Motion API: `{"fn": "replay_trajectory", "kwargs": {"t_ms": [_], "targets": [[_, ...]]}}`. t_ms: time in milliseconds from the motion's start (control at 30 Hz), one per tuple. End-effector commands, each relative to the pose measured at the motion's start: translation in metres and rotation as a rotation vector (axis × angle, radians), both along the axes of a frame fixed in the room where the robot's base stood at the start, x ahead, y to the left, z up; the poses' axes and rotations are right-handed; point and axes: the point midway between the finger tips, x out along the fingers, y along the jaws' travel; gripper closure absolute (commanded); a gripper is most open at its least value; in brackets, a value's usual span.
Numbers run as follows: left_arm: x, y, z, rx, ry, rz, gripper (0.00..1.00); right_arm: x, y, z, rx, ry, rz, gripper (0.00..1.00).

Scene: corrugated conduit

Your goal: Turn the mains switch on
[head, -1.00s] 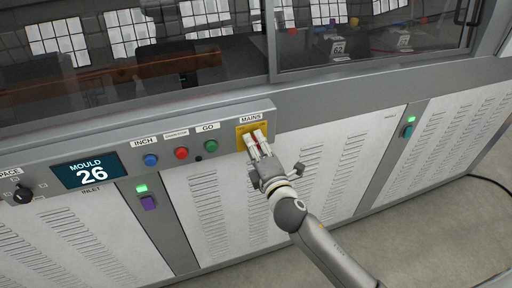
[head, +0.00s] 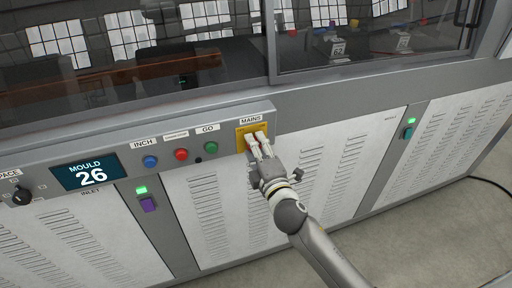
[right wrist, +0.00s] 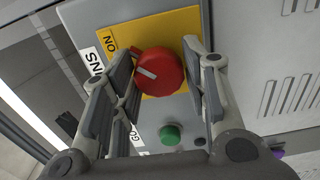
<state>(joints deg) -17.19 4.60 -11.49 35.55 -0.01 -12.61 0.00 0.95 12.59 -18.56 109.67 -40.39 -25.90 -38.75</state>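The mains switch is a round red knob (right wrist: 158,73) with a white mark, on a yellow plate (right wrist: 172,28) in the right wrist view. The white mark points left in that view, and the word ON stands on the plate at the upper left of the knob. In the head view the yellow plate (head: 241,141) sits below the MAINS label, with the knob mostly hidden by my fingers. My right gripper (head: 257,141) has one finger on each side of the knob, seemingly touching both sides. My left gripper is not in view.
Left of the switch are a green button (head: 211,146), a red button (head: 181,154) and a blue button (head: 151,160). A display (head: 87,171) reads MOULD 26. White louvred panels (head: 345,160) lie below, with a window above.

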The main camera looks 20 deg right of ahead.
Motion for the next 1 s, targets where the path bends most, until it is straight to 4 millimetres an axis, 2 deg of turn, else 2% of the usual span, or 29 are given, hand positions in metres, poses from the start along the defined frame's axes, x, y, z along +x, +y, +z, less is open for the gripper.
{"fn": "replay_trajectory", "kwargs": {"t_ms": [33, 100, 400, 533, 667, 1000], "targets": [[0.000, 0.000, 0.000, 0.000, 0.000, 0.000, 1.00, 0.000, 0.000, 0.000, 0.000, 0.000, 0.000, 0.48], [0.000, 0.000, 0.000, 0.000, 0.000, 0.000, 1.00, 0.000, 0.000, 0.000, -0.001, 0.000, 0.000, 0.40], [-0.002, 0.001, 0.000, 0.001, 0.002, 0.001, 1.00, 0.000, 0.000, 0.000, -0.002, -0.001, 0.000, 0.40], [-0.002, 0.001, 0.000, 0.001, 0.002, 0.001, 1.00, -0.007, 0.000, 0.000, -0.002, -0.001, 0.001, 0.40], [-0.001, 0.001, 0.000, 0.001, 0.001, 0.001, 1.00, -0.024, -0.001, 0.000, -0.002, 0.001, 0.001, 0.40], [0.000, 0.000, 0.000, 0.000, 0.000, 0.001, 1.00, -0.085, -0.003, -0.001, -0.001, 0.002, 0.000, 0.40]]}}
